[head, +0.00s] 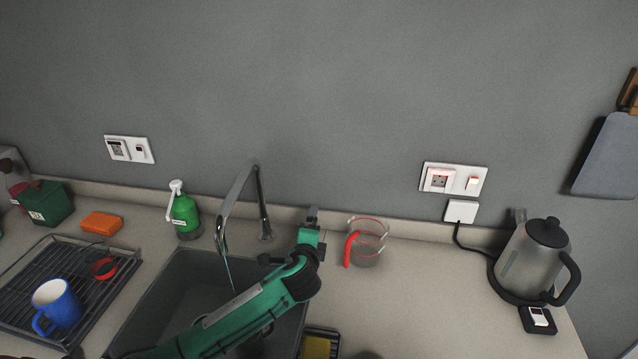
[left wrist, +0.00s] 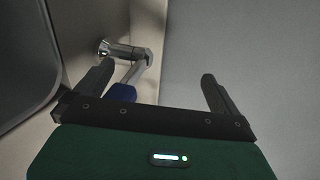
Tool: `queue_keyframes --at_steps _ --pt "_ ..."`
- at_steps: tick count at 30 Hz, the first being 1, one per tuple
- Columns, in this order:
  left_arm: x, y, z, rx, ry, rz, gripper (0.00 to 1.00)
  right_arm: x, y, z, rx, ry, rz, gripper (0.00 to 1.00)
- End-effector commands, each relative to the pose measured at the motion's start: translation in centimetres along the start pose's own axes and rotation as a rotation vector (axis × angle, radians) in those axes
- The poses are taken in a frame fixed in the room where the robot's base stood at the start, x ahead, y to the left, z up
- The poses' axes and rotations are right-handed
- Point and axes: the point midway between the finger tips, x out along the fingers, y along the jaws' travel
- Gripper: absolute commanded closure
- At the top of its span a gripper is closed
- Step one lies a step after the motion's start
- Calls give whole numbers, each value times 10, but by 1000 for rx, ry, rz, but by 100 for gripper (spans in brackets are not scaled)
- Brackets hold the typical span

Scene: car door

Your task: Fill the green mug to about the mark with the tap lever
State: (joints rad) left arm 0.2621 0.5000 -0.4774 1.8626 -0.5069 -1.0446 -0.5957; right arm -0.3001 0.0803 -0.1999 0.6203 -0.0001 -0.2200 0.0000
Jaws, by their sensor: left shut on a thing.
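My left gripper (head: 290,236) is at the right side of the tap (head: 237,195), beyond the sink's back right corner. In the left wrist view its fingers (left wrist: 158,82) stand apart. The tap lever (left wrist: 122,92), with a chrome stem and blue end, lies against the left finger, and the gripper is shut on it. In the head view my arm and gripper hide the lever. A thin stream of water (head: 229,272) falls from the spout into the sink. No green mug shows; my arm covers part of the sink. My right gripper is not in view.
The sink (head: 165,305) lies under my left arm. A blue mug (head: 60,305) stands on the drying rack (head: 112,290). A green soap bottle (head: 184,213) stands behind the sink. A glass jug (head: 367,245) and kettle (head: 535,260) stand to the right, with clear counter between.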

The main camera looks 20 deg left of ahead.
Motion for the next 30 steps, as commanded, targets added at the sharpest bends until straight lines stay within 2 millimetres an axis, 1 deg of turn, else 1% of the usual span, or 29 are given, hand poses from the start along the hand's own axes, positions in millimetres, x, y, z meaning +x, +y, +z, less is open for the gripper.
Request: queue_keyframes --at_steps 1,4,5,8,16,17,18,30 --pt "-34 -168 0 -97 41 -284 18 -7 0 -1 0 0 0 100" --pt "-34 -168 0 -97 41 -284 18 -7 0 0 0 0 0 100" --pt "0 -16 5 5 -4 -20 18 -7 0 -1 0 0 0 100" --pt "-2 -15 5 3 -3 -19 18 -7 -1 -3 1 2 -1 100" --pt "-19 -8 8 -1 -2 -17 18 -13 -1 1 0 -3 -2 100" --pt "-21 -7 8 -2 -1 -17 33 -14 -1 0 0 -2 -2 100" --pt "-23 -6 8 -2 -1 -15 55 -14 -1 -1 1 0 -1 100" --pt "-49 11 14 -1 0 -2 55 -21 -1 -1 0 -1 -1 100"
